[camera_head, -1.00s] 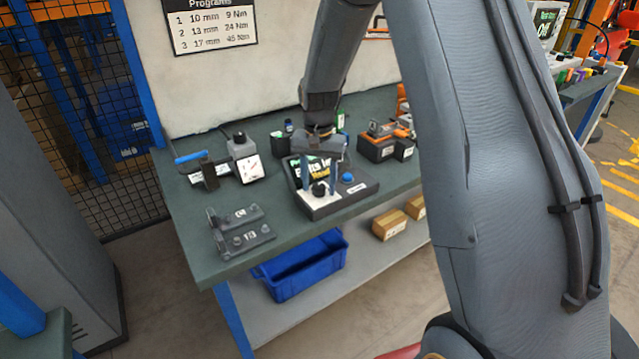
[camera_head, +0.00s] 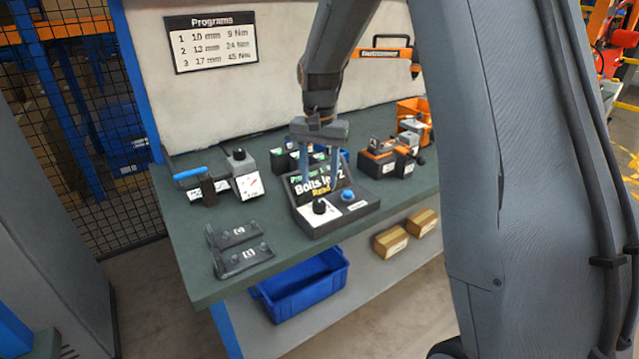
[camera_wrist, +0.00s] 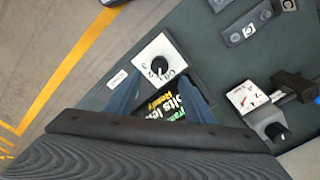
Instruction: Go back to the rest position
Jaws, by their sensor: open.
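My gripper (camera_head: 319,168) is open and empty, with its two blue fingers pointing down in the head view. It hangs over the back part of the controller box (camera_head: 335,217), in front of its screen. The box has a black knob on a white dial plate, a blue button and a screen with partly hidden text. In the wrist view the gripper's fingers (camera_wrist: 160,95) spread on either side of the screen, and the knob (camera_wrist: 159,66) shows beyond them. I cannot tell whether the fingers touch anything.
The green workbench (camera_head: 190,262) carries a gauge device with a blue handle (camera_head: 190,172), two dark brackets (camera_head: 243,260) and an orange-black tool unit (camera_head: 383,160). An orange tool (camera_head: 384,53) is by the back panel. A blue bin (camera_head: 305,290) and cardboard boxes (camera_head: 391,241) are below.

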